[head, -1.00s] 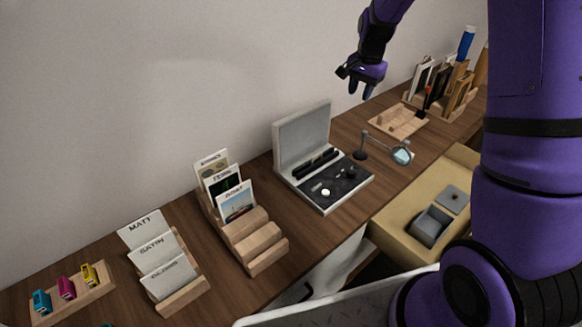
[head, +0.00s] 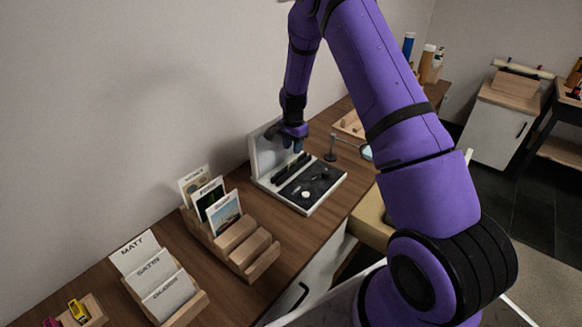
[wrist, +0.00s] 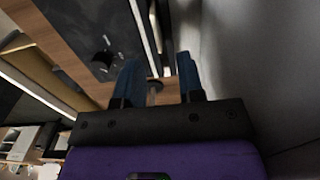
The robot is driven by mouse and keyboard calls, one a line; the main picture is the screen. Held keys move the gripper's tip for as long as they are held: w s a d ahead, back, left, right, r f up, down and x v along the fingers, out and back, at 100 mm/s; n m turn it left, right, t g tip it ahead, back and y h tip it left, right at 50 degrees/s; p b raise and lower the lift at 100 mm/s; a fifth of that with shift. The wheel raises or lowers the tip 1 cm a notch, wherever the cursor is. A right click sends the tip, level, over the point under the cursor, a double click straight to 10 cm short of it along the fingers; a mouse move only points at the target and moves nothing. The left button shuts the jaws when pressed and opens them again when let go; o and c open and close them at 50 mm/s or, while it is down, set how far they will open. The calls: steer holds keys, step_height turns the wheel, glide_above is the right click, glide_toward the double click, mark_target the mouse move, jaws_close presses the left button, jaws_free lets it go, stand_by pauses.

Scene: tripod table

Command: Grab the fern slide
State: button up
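Three picture cards stand in a stepped wooden rack (head: 232,250) on the table. The middle card (head: 209,198) is dark with green, and its small label seems to read fern. A card with a landscape picture (head: 226,215) stands in front of it and partly covers it. A paler card (head: 195,184) stands behind. My gripper (head: 296,147) is up and right of the rack, in front of the open case's lid. In the wrist view my gripper (wrist: 160,78) has its two blue fingers apart with nothing held between them. The cards cannot be made out there.
An open grey case (head: 325,197) with a black insert lies right of the rack. A rack of matt, satin and gloss cards (head: 158,278) stands left of it. A small magnifier on a stand (head: 331,154) is beyond the case. The wall runs close behind everything.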

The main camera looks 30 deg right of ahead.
mark_target(292, 166)
steer(key=shift+s+a+f, duration=0.1)
steer(key=shift+f, duration=1.4)
steer(key=shift+s+f, duration=0.1)
steer(key=shift+f, duration=1.4)
jaws_close()
